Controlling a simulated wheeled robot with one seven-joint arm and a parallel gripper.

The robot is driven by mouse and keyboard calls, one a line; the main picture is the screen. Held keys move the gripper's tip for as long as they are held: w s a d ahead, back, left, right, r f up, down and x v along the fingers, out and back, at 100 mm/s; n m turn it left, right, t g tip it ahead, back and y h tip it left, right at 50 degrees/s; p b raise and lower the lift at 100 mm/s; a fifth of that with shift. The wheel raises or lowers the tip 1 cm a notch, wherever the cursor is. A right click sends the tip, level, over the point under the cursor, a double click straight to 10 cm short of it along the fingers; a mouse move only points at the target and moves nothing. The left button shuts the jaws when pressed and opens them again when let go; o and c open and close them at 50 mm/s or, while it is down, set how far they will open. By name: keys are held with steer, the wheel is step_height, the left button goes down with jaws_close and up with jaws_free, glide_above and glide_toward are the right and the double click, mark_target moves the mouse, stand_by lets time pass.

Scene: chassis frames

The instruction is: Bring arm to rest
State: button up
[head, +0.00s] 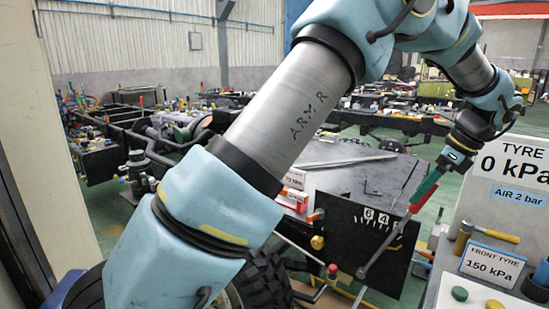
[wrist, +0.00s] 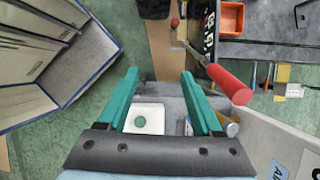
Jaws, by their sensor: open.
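My arm (head: 290,105) reaches across the head view from lower left to upper right, then bends down. My gripper (head: 428,184) hangs above the front of the black box. Its teal fingers stand apart with nothing between them in the wrist view (wrist: 160,72). A lever with a red handle (head: 418,203) slants up from a pivot on the numbered face of the black box (head: 340,236). In the wrist view the red handle (wrist: 230,84) lies right of the right finger, outside the jaws. Whether the finger touches it I cannot tell.
A bench at right carries a hammer (head: 466,238), a pressure sign (head: 492,263) and a green button (head: 460,294). A gauge panel (head: 514,168) stands behind them. A tyre (head: 262,278) is below my arm. The wrist view shows a cabinet (wrist: 45,50) at left and an orange bin (wrist: 230,18).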

steer(key=w+a+f+n+g+h, duration=0.1)
steer(key=w+a+n, duration=0.35)
steer(key=a, duration=0.65)
steer(key=w+a+f+n+g, duration=0.1)
steer(key=w+a+n, duration=0.35)
steer(key=a, duration=0.75)
steer(key=s+a+f+n+h, duration=0.1)
steer(key=s+a+f+n, duration=0.1)
steer(key=s+a+n, duration=0.3)
steer(key=s+a+f+n+h, duration=0.1)
steer(key=s+a+n, duration=0.4)
steer(key=a+n, duration=0.7)
steer(key=a+f, duration=0.1)
steer(key=a, duration=0.5)
steer(key=shift+s+h, duration=0.3)
